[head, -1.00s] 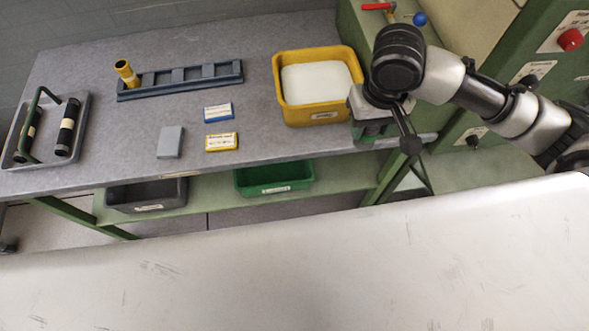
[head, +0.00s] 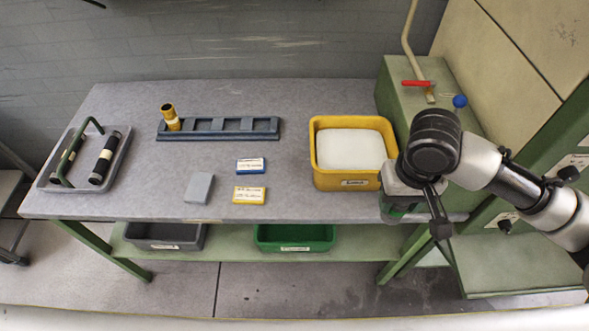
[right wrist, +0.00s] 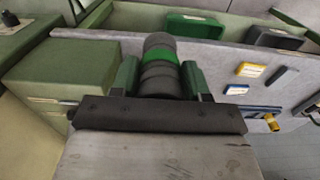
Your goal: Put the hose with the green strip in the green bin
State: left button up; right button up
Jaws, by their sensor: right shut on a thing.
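My right gripper (right wrist: 160,80) is shut on a dark, ribbed hose (right wrist: 160,84) with a green strip (right wrist: 160,57) around it, seen in the right wrist view. In the head view the right gripper (head: 407,205) is at the table's right front edge, beside the yellow bin; the hose cannot be made out there. The green bin (head: 293,247) sits on the shelf under the table, lower and left of the gripper. The green bin also shows in the right wrist view (right wrist: 194,28), apart from the hose. My left gripper is not in view.
A yellow bin (head: 346,183) with white contents stands on the table (head: 320,208). A grey bin (head: 165,246) is on the lower shelf, left of the green one. A tray (head: 118,170) with black hoses is at far left. A green cabinet (head: 425,95) stands at right.

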aim_at(394, 211)
notch_tip(394, 211, down, 4)
jog(key=b, duration=0.3)
jog(key=shift+b, duration=0.35)
jog(key=shift+r, duration=0.1)
